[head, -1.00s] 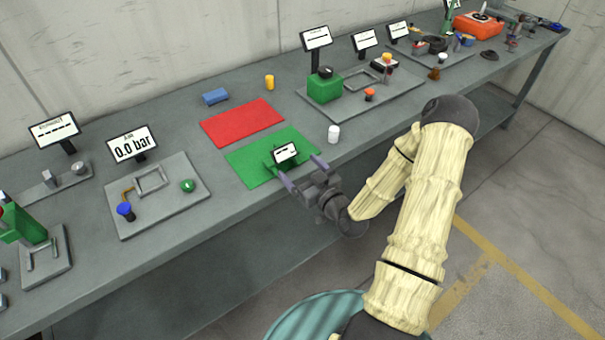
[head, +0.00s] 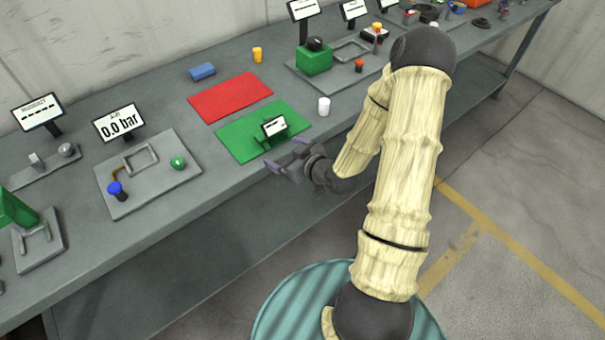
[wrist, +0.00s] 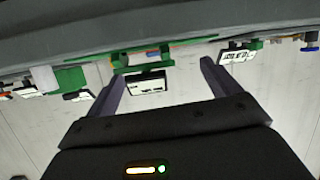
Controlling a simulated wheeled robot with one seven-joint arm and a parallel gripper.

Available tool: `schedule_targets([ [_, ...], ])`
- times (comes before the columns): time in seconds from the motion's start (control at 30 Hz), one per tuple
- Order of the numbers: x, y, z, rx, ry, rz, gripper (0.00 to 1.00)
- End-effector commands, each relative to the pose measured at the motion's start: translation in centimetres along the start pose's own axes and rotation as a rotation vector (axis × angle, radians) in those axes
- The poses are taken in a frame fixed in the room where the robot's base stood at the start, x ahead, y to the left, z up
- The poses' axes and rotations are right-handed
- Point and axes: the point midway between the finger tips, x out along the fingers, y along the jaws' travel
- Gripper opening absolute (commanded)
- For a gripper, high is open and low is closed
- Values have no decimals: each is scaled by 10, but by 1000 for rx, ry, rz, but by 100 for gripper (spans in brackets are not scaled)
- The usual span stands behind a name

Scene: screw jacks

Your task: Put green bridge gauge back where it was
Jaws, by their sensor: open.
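The green bridge gauge (head: 267,138), a small green bridge with a white-faced display, stands upright on the green mat (head: 235,139). My gripper (head: 284,157) is open and empty, at the front edge of the bench on the near side of the gauge, apart from it. In the wrist view the picture is upside down; the gauge (wrist: 142,75) shows beyond my open fingers (wrist: 162,70), nearer the left one. The gauge's readout is too small to read.
A red mat (head: 230,97) lies behind the green one. A white cylinder (head: 324,106) stands to the right, near a plate with a green block (head: 314,62). A plate with a green knob (head: 177,163) lies to the left. A blue block (head: 202,71) lies behind.

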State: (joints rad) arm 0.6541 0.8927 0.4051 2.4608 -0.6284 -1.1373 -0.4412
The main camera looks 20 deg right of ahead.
Motion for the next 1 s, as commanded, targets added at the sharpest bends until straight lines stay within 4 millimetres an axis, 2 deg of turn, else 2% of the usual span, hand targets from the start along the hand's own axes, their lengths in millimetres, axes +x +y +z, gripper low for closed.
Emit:
schedule_targets([
  [0.13,-10,-9,3,-42,-244,-9,89],
  [0.27,-30,-11,2,-34,-438,29,89],
  [0.5,-87,-24,-16,71,-719,148,89],
  [0.7,-145,-54,-37,242,-884,230,89],
  [0.8,-168,-69,-44,324,-938,246,89],
  [0.9,-181,-79,-47,371,-970,250,89],
  [1.0,-184,-82,-47,385,-981,251,89],
])
